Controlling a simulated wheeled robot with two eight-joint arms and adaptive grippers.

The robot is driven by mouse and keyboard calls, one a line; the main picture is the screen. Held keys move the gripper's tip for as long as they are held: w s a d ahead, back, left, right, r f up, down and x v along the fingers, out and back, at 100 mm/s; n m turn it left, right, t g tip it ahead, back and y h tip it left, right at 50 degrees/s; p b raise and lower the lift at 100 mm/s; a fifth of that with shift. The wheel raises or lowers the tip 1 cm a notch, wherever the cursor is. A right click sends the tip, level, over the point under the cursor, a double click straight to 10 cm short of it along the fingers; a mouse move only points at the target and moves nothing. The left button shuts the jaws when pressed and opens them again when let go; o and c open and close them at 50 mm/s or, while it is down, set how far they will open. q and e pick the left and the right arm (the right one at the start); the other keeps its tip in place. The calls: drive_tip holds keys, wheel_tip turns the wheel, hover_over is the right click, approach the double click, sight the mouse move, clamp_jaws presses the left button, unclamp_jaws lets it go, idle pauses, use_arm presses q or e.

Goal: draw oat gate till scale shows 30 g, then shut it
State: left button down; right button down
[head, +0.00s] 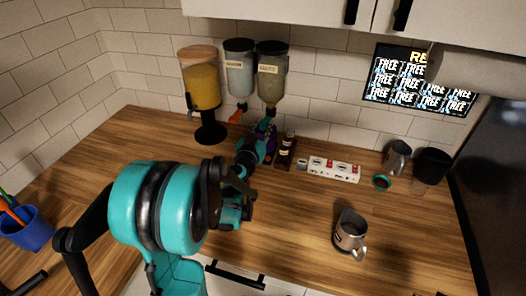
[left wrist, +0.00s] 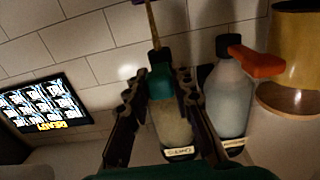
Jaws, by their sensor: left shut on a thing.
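The grain dispenser (head: 271,72), which I take for the oat one, is the right of two wall dispensers in the head view. It shows inverted in the left wrist view (left wrist: 172,125), with a teal outlet. My left gripper (head: 266,132) is under it; in the left wrist view its dark fingers (left wrist: 160,95) flank the teal gate (left wrist: 160,80) and are shut on it. I cannot make out a scale reading. My right gripper is not in view.
A pale dispenser (head: 239,78) with an orange lever hangs close beside. A yellow-filled dispenser (head: 202,88) stands left. Small dark bottles (head: 286,147) and a white power strip (head: 333,170) are right of the gripper. A metal pitcher (head: 350,232) stands front right.

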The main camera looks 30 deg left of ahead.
use_arm(q)
drive_tip(key=shift+w, duration=0.1)
idle(0.4)
drive_tip(key=shift+w+a, duration=0.1)
drive_tip(key=shift+w, duration=0.25)
idle(0.7)
drive_tip(key=c, duration=1.2)
unclamp_jaws()
drive_tip(key=shift+o, duration=0.2)
drive_tip(key=shift+v, duration=3.55)
